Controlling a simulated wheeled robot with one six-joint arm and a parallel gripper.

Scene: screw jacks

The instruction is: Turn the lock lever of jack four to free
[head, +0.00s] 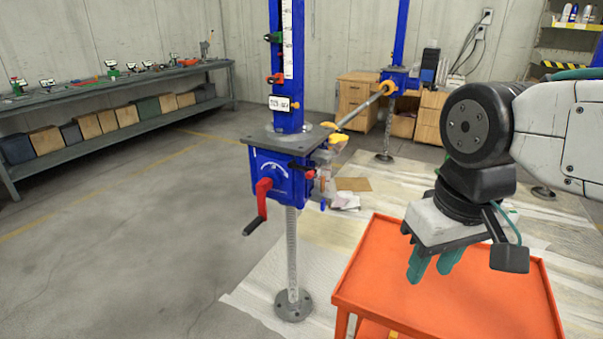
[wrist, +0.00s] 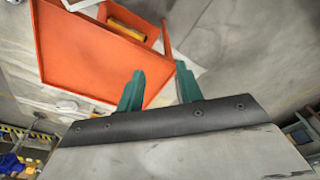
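A blue screw jack (head: 281,175) stands in the middle of the head view on a threaded post with a round foot. A red crank lever (head: 263,200) with a black grip hangs down on its front, beside a white curved scale. A smaller red-knobbed lever (head: 309,174) sticks out at its right side. I cannot read a jack number, nor tell which lever is the lock. My gripper (head: 431,269) points down over the orange cart, right of the jack and apart from it. In the wrist view my gripper (wrist: 159,82) has its teal fingers apart with nothing between them.
The orange cart (head: 440,303) stands below my gripper, right of the jack. A second blue jack (head: 400,78) stands at the back near wooden cabinets (head: 357,92). A grey workbench (head: 120,80) runs along the left wall. The floor left of the jack is clear.

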